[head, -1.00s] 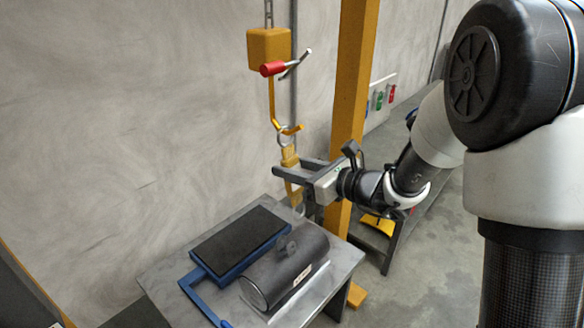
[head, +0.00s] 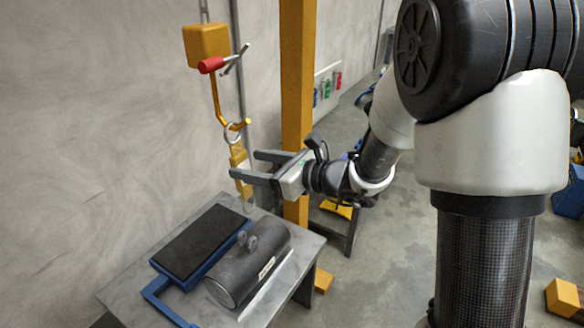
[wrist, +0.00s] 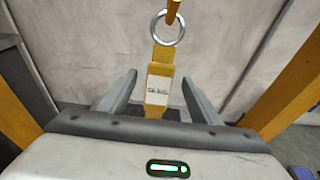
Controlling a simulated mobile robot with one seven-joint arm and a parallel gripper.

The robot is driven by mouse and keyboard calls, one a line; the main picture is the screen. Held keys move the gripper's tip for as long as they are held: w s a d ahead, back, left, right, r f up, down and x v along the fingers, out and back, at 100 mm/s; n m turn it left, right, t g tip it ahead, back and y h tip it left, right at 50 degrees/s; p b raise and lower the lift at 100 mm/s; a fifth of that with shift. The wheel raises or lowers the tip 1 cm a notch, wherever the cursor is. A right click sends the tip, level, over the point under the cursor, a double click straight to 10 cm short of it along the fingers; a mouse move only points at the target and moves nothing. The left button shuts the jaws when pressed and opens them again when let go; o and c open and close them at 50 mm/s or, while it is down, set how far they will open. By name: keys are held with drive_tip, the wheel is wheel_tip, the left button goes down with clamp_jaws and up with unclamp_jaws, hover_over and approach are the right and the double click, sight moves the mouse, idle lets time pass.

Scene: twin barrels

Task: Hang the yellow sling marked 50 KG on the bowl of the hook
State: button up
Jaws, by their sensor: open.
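The yellow sling (head: 238,155) hangs straight down, its upper metal ring (head: 232,132) around the yellow hook (head: 238,125) at its bowl. In the wrist view the ring (wrist: 167,28) has the hook's end (wrist: 173,10) passing into it. The sling's white label (wrist: 158,90) appears to read 50 KG. A lower ring (head: 248,204) hangs at the sling's bottom end. My gripper (head: 247,165) is open, with one finger on each side of the sling. In the wrist view both fingers (wrist: 159,80) stand apart from the strap, with gaps on both sides.
Below is a grey table (head: 120,288) with a dark-topped blue platform (head: 200,243) and a dark cylinder (head: 250,265) with a lug on top. A yellow post (head: 297,90) stands close behind my gripper.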

drive_tip(key=p+v, duration=0.2)
drive_tip(key=v, duration=1.2)
drive_tip(key=s+d+n+g+h, duration=0.1)
drive_tip(key=s+n+g+h, duration=0.55)
drive_tip(key=s+n, duration=1.05)
drive_tip(key=s+d+r+n+t+h, duration=0.1)
drive_tip(key=d+r+n+t+h, duration=0.3)
drive_tip(key=d+n+h, duration=0.45)
wheel_tip(320, 180, up, 22)
drive_tip(key=d+m+y+p, duration=0.1)
drive_tip(key=d+p, duration=0.1)
drive_tip(key=p, duration=1.9)
drive_tip(key=shift+d+p, duration=0.15)
drive_tip(key=shift+p, duration=0.15)
drive_tip(key=shift+r+m, duration=0.15)
drive_tip(key=shift+m, duration=0.1)
